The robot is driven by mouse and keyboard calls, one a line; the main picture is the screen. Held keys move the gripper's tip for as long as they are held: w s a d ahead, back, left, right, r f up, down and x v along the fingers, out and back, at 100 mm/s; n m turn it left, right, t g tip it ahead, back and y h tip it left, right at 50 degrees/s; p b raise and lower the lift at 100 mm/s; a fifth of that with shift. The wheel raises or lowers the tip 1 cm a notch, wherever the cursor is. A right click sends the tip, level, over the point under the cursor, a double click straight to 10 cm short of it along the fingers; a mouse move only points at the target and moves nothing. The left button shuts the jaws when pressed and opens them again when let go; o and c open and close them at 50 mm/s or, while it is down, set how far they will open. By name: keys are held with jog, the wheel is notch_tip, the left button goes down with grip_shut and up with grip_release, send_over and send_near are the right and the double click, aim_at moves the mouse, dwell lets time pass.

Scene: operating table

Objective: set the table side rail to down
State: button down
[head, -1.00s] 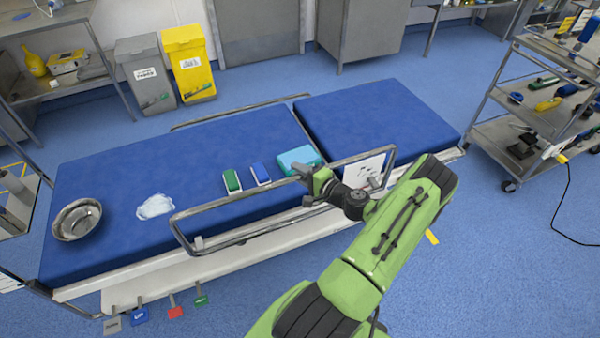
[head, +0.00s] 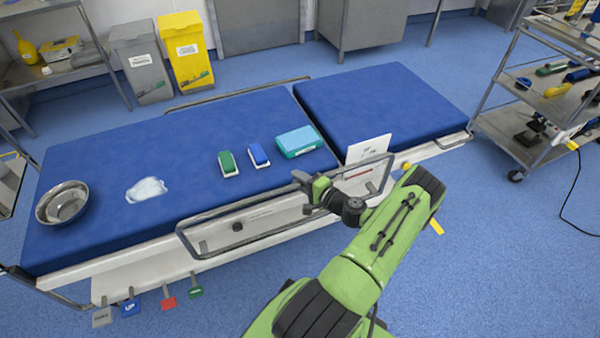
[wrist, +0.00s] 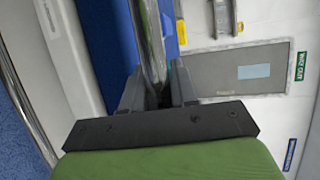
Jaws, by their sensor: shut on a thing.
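The near side rail (head: 235,209) is a grey metal loop along the near long edge of the operating table (head: 100,160). Its top bar sits at about the height of the blue mattress edge, with the loop hanging in front of the table's white side. My gripper (head: 312,184) is shut on the rail's top bar, right of its middle. In the wrist view the rail bar (wrist: 148,45) runs between the two fingers (wrist: 155,92). The fingers hide the gripped part of the bar.
A green box (head: 228,163), a blue box (head: 259,155), a teal case (head: 298,141), a white cloth (head: 146,189) and a steel bowl (head: 62,203) lie on the mattress. Coloured pedals (head: 168,302) stick out below. A trolley (head: 540,95) stands at right.

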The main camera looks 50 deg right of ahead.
notch_tip(320, 180, down, 9)
jog(key=shift+s+a+f, duration=0.1)
jog(key=shift+f, duration=0.1)
dwell(0.3)
jog(key=c, duration=1)
grip_release()
jog(key=shift+f, duration=0.1)
jog(key=shift+o, duration=0.2)
jog(key=p+v, duration=0.3)
jog(key=v, duration=1.2)
jog(key=shift+s+r, duration=0.2)
jog(key=shift+s, duration=0.15)
